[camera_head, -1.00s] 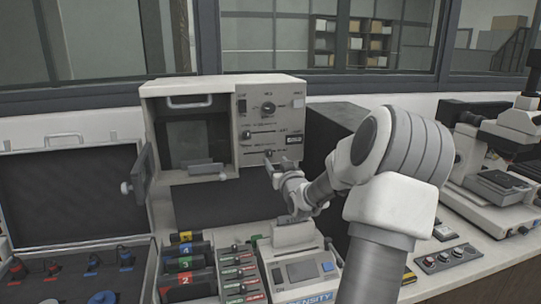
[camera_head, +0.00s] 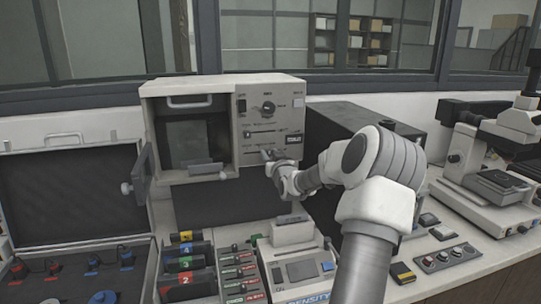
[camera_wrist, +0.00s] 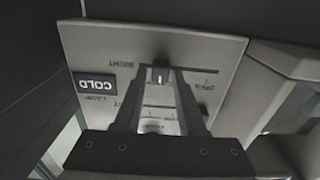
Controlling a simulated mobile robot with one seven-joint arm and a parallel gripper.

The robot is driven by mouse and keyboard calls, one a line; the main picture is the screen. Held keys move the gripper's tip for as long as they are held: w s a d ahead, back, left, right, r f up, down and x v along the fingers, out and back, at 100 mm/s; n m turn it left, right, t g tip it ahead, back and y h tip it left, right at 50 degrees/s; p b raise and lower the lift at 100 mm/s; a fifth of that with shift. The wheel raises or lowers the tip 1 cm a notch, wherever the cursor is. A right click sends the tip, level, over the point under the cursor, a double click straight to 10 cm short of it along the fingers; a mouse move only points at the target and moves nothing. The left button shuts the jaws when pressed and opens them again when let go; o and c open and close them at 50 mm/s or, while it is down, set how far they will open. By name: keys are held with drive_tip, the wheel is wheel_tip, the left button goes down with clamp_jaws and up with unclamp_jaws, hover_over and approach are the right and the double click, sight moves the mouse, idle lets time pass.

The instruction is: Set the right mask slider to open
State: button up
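The press control panel (camera_head: 287,115) is the right part of the light grey housing. It carries two horizontal sliders, an upper one (camera_head: 262,133) and a lower one near my gripper. My gripper (camera_head: 268,156) is at the lower slider and hides much of it. In the wrist view the panel (camera_wrist: 215,60) appears upside down, with a small dark slider knob (camera_wrist: 160,74) between my two fingers (camera_wrist: 160,85). The fingers are apart, one on each side of the knob, with narrow gaps seeming to show. The label near the slot's right end seems to read OPEN.
A COLD display (camera_wrist: 97,85) is beside the slider. The press chamber (camera_head: 190,140) is open at the left. A dark box (camera_head: 350,118) is behind my arm; a microscope (camera_head: 495,150) stands right.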

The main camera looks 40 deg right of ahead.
clamp_jaws()
idle(1.1)
